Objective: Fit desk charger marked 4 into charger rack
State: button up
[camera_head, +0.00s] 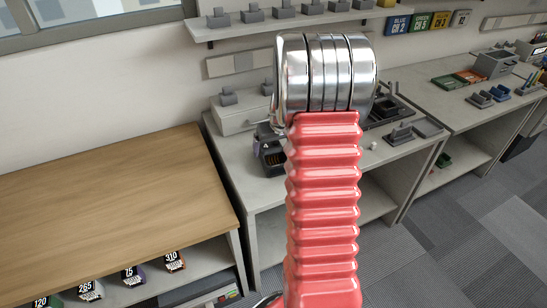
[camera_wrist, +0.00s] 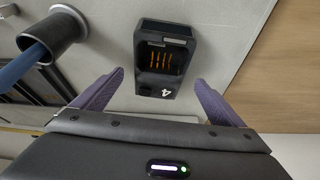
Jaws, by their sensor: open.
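The desk charger marked 4 (camera_wrist: 167,60) is a black block with an open pocket, orange contact strips and a white 4. It lies on the light worktop, and in the head view the charger (camera_head: 270,155) shows left of my arm. My gripper (camera_wrist: 159,77) is open, its two purple-grey fingers spread on either side of the charger's near end, with nothing held.
A grey cup (camera_wrist: 52,38) with a blue item stands left of the charger in the wrist view. A wooden table (camera_head: 100,200) is at left in the head view. A white box (camera_head: 240,120) stands behind the charger.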

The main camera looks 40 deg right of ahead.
aim_at(273, 153)
jog(key=shift+x, duration=1.9)
jog(key=shift+s, duration=0.1)
jog(key=shift+c, duration=0.2)
jog(key=c, duration=1.3)
